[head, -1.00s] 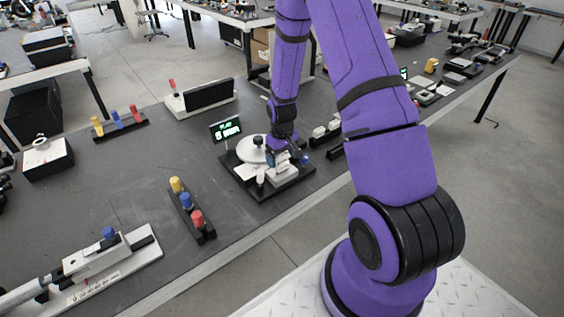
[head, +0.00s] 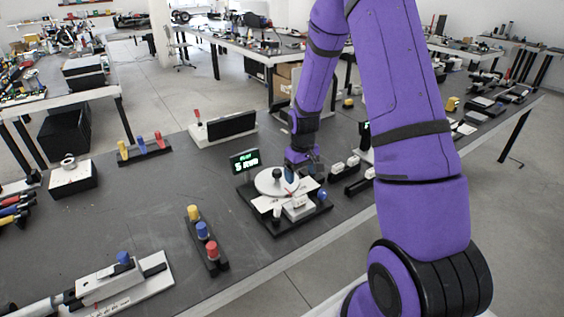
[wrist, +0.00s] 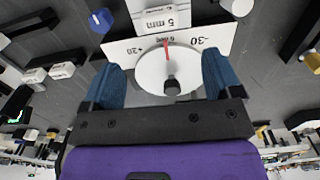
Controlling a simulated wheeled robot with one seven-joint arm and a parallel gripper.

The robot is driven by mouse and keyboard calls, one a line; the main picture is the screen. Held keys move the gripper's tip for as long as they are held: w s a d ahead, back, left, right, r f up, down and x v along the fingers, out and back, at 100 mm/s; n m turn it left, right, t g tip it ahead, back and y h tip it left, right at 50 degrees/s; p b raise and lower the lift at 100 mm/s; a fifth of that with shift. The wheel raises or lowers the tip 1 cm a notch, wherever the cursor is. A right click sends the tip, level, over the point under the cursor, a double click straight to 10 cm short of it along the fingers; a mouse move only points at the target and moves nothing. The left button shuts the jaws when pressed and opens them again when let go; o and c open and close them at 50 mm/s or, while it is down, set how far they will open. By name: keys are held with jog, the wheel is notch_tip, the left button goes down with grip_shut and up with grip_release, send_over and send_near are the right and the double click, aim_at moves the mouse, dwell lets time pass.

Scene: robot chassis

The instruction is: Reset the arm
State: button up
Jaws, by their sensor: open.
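My purple arm comes down over the table, and my gripper (head: 291,174) hangs at a device with a round white dial (head: 270,184) on a black base (head: 268,222). In the wrist view, the two blue fingers of my gripper (wrist: 162,64) are spread wide on either side of the white dial (wrist: 153,77). Nothing is held between them. The dial has a dark knob (wrist: 172,86) and a red pointer by a scale with +20 and -30. I cannot tell whether the fingers touch the dial or its plate.
A small green-lit display (head: 245,160) stands behind the device. A rack of yellow, blue and red pegs (head: 206,240) is to its left, and a slider fixture (head: 115,285) lies front left. Small white-topped blocks (head: 345,168) are close on the right.

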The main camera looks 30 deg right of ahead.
jog(key=s+a+r+t, duration=0.1)
jog(key=s+a+r, duration=0.1)
jog(key=r, duration=0.5)
jog(key=s+a+r+t, duration=0.1)
jog(key=s+a+r, duration=0.2)
jog(key=r, duration=0.4)
jog(key=s+a+r, duration=0.2)
jog(key=r, duration=0.6)
jog(key=s+a+r+t, duration=0.1)
jog(key=s+a+r, duration=0.2)
jog(key=s+r, duration=0.3)
jog(key=s+a+r+t, duration=0.2)
jog(key=s+r, duration=0.3)
jog(key=s, duration=0.8)
jog(key=shift+s+a+r, duration=0.25)
jog(key=shift+a+r, duration=0.15)
jog(key=shift+a, duration=0.15)
